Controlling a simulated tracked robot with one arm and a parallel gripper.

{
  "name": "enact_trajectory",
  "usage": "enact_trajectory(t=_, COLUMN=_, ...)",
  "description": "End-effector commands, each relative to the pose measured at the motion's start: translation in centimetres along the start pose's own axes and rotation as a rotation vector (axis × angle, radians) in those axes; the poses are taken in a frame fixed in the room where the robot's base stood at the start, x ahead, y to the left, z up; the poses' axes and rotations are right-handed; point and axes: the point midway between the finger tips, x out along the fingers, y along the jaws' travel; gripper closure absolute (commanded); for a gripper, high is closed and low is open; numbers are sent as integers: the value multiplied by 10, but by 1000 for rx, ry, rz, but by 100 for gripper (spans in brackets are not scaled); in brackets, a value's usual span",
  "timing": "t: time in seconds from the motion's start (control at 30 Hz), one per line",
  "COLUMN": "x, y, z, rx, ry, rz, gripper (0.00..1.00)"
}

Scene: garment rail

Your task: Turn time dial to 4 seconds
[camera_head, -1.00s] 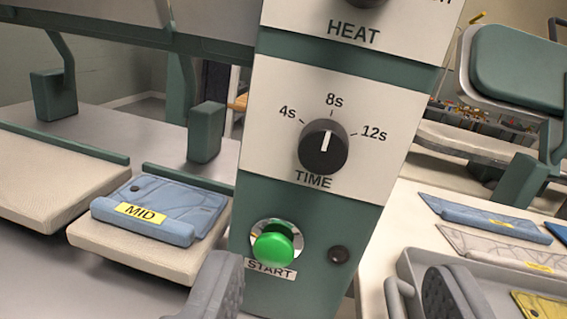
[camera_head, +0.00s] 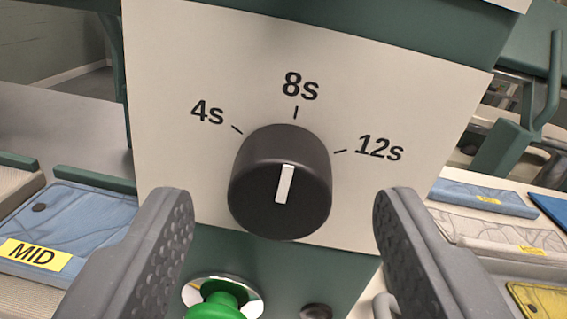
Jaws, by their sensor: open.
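The black time dial (camera_head: 255,200) sits on a white panel (camera_head: 200,60) marked 4s, 8s and 12s. Its white pointer line (camera_head: 285,183) points up toward the 8s mark. The 4s label (camera_head: 207,112) is up and left of the dial, and the 12s label (camera_head: 379,148) is to its right. My gripper (camera_head: 285,208) is open and empty. Its two grey padded fingers show to the left and right of the dial, with clear gaps on both sides. The TIME label cannot be seen.
The green start button (camera_head: 218,305) is below the dial, partly cut off by the bottom edge. A dark round knob (camera_head: 316,312) is beside it. A folded blue garment with a MID tag (camera_head: 35,254) lies at left. More folded garments (camera_head: 485,197) lie at right.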

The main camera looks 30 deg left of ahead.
Motion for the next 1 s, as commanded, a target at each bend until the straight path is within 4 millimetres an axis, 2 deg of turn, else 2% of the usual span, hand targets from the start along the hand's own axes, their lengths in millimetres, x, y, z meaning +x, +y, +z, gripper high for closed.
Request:
enact_trajectory(t=0.2, x=13, y=0, z=-1, rx=1, ry=3, rz=0, gripper=45)
enact_trajectory(t=0.6, x=16, y=1, z=-1, rx=0, ry=2, rz=1, gripper=45)
enact_trajectory(t=0.63, x=16, y=1, z=-1, rx=0, ry=2, rz=1, gripper=51)
enact_trajectory(t=0.77, x=16, y=2, z=-1, rx=0, ry=2, rz=1, gripper=87)
enact_trajectory(t=0.8, x=16, y=2, z=-1, rx=0, ry=2, rz=1, gripper=90)
enact_trajectory(t=0.87, x=12, y=7, z=0, rx=-1, ry=1, rz=3, gripper=90)
enact_trajectory(t=1.0, x=15, y=5, z=0, rx=-6, ry=1, rz=4, gripper=90)
